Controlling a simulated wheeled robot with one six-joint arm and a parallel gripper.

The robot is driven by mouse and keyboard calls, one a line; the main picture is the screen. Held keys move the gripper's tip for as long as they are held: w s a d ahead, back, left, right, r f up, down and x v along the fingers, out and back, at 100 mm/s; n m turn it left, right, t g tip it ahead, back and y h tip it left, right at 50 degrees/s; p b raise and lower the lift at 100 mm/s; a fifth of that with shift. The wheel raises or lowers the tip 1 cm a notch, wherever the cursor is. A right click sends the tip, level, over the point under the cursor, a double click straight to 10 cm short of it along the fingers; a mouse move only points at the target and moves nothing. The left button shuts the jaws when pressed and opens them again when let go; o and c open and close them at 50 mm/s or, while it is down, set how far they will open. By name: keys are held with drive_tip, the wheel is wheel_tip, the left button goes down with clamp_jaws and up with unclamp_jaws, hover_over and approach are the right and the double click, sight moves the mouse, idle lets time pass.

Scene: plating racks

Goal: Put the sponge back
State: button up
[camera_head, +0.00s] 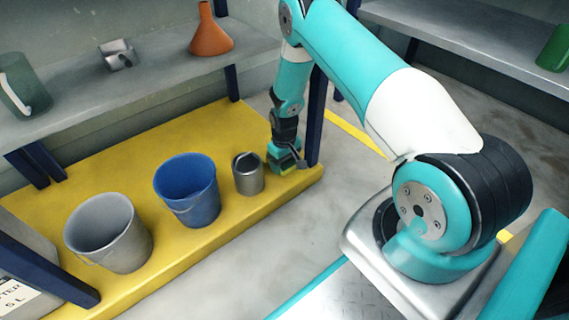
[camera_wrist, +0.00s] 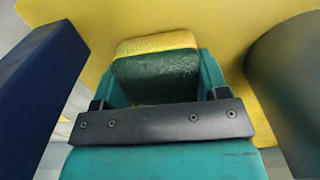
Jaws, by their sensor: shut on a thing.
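The sponge (camera_wrist: 155,72) is yellow with a dark green scouring side and sits between the fingers of my gripper (camera_wrist: 157,80) in the wrist view. My gripper is shut on it. In the head view my gripper (camera_head: 287,165) is low over the yellow lower shelf (camera_head: 120,165), close to its right end. The sponge (camera_head: 287,158) shows there only as a small yellow and green patch, partly hidden by the gripper. I cannot tell whether it touches the shelf.
A grey metal can (camera_head: 248,177) stands just left of my gripper, and a dark blue post (camera_head: 316,120) is close on its right. A blue bucket (camera_head: 188,192) and a grey bucket (camera_head: 110,235) stand further left. The grey upper shelf (camera_head: 160,75) holds an orange funnel (camera_head: 210,35).

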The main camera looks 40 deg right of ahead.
drive_tip(key=shift+f, duration=0.2)
drive_tip(key=o, duration=1)
drive_tip(key=shift+c, duration=0.2)
drive_tip(key=shift+r, duration=0.1)
wheel_tip(320, 180, up, 12)
drive_tip(key=p, duration=0.8)
drive_tip(key=shift+r, duration=0.15)
